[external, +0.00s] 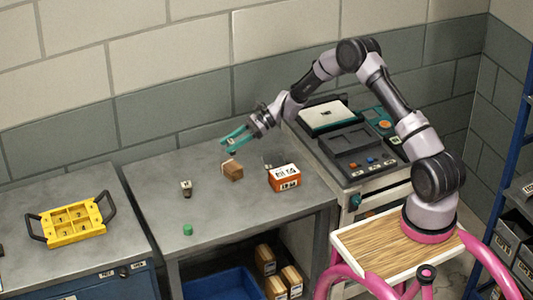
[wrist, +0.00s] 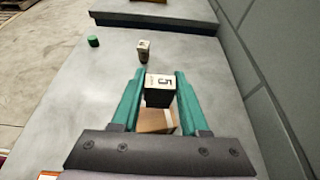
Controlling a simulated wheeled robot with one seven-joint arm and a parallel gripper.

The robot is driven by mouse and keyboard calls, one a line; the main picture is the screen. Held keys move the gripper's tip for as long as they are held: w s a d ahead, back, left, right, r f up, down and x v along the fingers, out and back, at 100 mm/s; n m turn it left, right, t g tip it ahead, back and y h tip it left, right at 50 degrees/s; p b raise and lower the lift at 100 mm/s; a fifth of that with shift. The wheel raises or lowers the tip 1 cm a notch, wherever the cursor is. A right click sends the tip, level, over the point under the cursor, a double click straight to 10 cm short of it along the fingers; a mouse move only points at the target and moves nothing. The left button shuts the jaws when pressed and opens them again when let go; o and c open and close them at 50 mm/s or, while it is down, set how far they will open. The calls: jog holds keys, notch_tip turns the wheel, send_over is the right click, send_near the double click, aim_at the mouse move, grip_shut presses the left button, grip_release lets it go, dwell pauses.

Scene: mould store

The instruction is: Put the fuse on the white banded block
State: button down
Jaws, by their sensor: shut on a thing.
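The fuse (wrist: 160,92), a small dark piece with a white face marked 5, is between the teal fingers of my gripper (wrist: 158,98). My gripper (external: 236,140) is shut on it and held above the back of the grey table. The white banded block (external: 186,188), white above and dark below, stands upright on the table, to the left of and nearer the front than my gripper in the external view. In the wrist view this block (wrist: 143,50) is beyond the fingertips, apart from the fuse. Its top looks clear.
A brown box (external: 232,171) lies near below my gripper, with an orange labelled box (external: 284,178) to its right. A green cylinder (external: 187,230) stands near the front edge. A yellow compartment tray (external: 72,220) is on the left bench. The table around the banded block is clear.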

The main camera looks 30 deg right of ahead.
aim_at(232, 154)
jog(key=shift+f, duration=2.4)
jog(key=shift+f, duration=0.1)
jog(key=shift+c, duration=2.1)
grip_release()
